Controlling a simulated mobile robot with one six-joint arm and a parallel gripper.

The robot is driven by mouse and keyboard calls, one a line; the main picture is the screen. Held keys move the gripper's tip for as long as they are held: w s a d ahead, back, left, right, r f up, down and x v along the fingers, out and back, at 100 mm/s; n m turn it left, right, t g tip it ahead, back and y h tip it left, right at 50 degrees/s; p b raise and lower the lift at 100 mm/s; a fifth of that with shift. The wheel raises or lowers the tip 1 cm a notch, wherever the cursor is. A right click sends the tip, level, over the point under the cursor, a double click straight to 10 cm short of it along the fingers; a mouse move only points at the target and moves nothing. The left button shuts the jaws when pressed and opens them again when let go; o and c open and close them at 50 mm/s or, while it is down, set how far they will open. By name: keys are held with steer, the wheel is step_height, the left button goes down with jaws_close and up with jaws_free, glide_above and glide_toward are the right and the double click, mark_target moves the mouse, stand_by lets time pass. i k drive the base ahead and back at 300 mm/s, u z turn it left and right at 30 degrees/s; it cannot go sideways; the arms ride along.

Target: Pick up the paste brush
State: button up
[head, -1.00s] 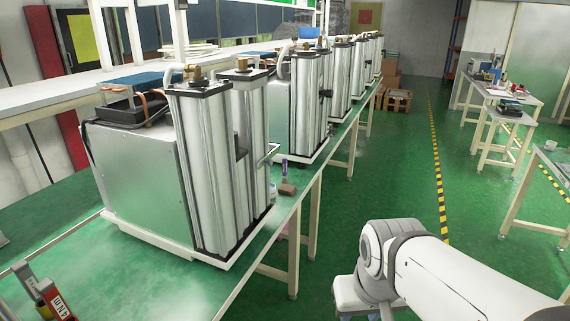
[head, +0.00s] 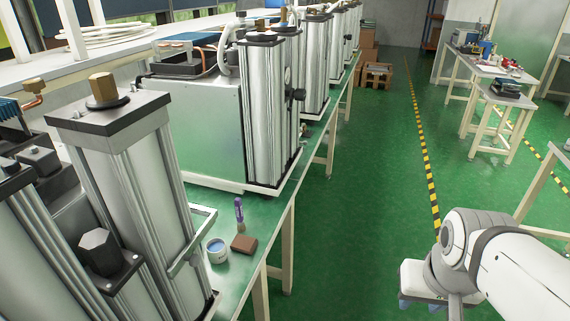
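A small slim item with a purple upper part, which looks like the paste brush (head: 239,212), stands upright on the green bench top near its right edge. It is small in view, so its details are unclear. A small white tub with blue contents (head: 217,252) and a brown block (head: 244,244) are close in front of it. My gripper (head: 422,303) is at the lower right, over the floor and well away from the brush. Its fingertips are small and partly hidden by my arm, so its opening does not show.
A tall metal column unit (head: 125,185) with a protruding handle stands left of the tub. Another column unit (head: 270,110) stands behind the brush. The green aisle floor (head: 355,190) is clear between the bench and the side tables (head: 497,110).

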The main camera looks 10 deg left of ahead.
mark_target(241, 227)
steer(key=u, duration=0.35)
steer(key=i, duration=1.15)
steer(key=u, duration=0.55)
steer(key=k, duration=0.85)
steer(key=u, duration=0.2)
steer(key=i, duration=0.85)
